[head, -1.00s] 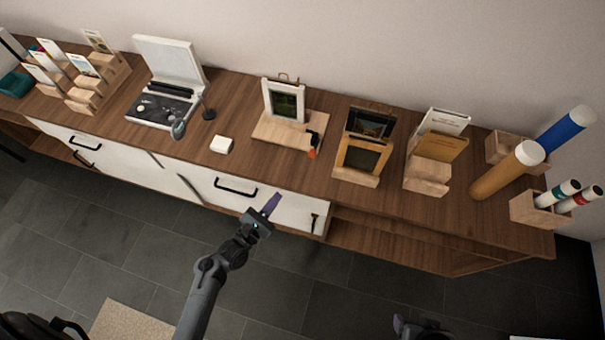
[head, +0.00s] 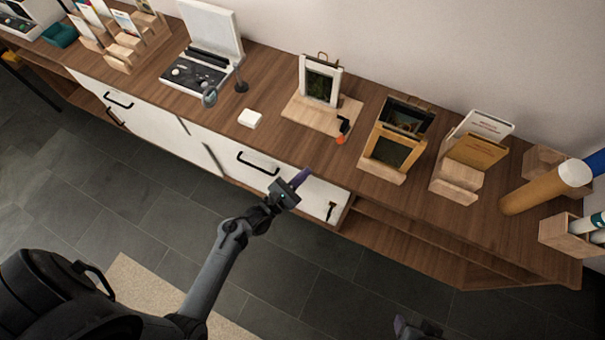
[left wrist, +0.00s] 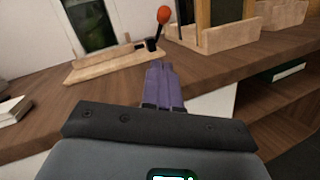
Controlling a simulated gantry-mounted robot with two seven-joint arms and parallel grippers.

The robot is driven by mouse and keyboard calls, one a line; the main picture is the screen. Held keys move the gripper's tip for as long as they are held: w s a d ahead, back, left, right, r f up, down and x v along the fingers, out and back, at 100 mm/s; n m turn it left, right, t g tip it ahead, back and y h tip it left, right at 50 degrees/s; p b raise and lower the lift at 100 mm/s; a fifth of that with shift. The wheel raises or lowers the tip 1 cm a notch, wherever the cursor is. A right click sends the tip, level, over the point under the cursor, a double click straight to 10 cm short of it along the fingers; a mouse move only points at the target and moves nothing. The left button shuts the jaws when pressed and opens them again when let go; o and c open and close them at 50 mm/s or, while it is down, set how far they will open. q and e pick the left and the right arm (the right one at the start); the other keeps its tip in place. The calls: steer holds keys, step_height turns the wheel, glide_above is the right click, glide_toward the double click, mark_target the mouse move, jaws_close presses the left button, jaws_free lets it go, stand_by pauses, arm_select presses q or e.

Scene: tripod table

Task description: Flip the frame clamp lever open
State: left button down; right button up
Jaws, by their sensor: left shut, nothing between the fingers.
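The frame clamp is a wooden base (head: 312,116) on the table with a small picture frame (head: 303,76) standing in it. Its lever, black with an orange-red knob (head: 341,139), is at the base's right front corner. In the left wrist view the knob (left wrist: 163,14) stands up above the base's right end, beyond my fingers. My left gripper (head: 303,175) has purple fingers, shut and empty, near the table's front edge and short of the lever. Its fingers (left wrist: 163,84) point toward the lever without visible contact. A dark grey part at the bottom, probably my right gripper (head: 418,328), is mostly cut off.
A second wooden frame stand (head: 384,174) is close to the right of the lever. A white block (head: 249,118) lies to the left of the base. Drawer handles (head: 258,163) stick out below the table's front edge. The tabletop before the lever is clear.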

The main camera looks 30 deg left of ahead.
arm_select(q)
steer(key=b, duration=0.1)
glide_toward(338, 142)
steer(key=w+f, duration=0.3)
steer(key=shift+w+a+f, duration=0.25)
steer(key=shift+a+f, duration=0.05)
steer(key=shift+a, duration=0.05)
steer(key=shift+w+d+r, duration=0.3)
steer(key=shift+w+r, duration=0.25)
steer(key=shift+w+d+r, duration=0.3)
steer(key=shift+w+r, duration=0.2)
steer(key=shift+w, duration=0.05)
steer(key=shift+w+d+r, duration=0.25)
steer(key=shift+w+r, duration=0.1)
steer(key=shift+r, duration=0.15)
